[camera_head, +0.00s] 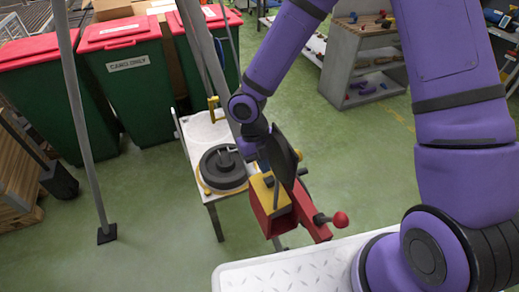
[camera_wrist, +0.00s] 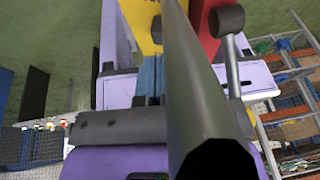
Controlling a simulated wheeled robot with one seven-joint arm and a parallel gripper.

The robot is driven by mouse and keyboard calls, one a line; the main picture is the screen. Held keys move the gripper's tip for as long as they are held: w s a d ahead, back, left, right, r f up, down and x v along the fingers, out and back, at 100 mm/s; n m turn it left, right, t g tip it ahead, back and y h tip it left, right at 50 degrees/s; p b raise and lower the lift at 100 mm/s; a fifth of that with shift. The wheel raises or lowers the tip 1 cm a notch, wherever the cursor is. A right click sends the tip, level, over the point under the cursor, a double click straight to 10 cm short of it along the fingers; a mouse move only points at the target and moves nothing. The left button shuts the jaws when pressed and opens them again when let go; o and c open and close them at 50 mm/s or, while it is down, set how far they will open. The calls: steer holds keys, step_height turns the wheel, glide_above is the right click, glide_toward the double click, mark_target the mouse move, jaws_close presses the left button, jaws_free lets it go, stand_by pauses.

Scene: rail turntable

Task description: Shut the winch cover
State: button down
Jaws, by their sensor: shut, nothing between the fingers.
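The winch (camera_head: 264,203) has a red and yellow body and a lever with a red ball knob (camera_head: 340,219). A dark grey plate, which looks like its cover (camera_head: 284,155), stands steeply raised above the body. My gripper (camera_head: 264,162) is shut at the left side of this plate, and its fingertips are largely hidden; I cannot tell whether they touch it. In the wrist view the dark grey cover (camera_wrist: 192,90) fills the middle at close range, seen nearly edge-on. Yellow and red winch parts (camera_wrist: 143,22) show beyond it.
A white stand (camera_head: 204,130) with a black round turntable (camera_head: 222,172) is left of the winch. Green bins with red lids (camera_head: 128,70) stand at the back left. A grey shelf (camera_head: 358,60) stands at the back. Slanted grey poles (camera_head: 84,120) rise on the left. Green floor is open between.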

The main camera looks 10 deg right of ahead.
mark_target(268, 188)
steer(key=shift+w+d+f, duration=0.1)
steer(key=shift+d+f, duration=0.15)
steer(key=shift+f, duration=0.4)
steer(key=shift+d+f, duration=0.2)
steer(key=shift+f, duration=0.45)
steer(key=shift+w+d+f, duration=0.15)
steer(key=shift+d+f, duration=0.35)
steer(key=shift+d, duration=0.3)
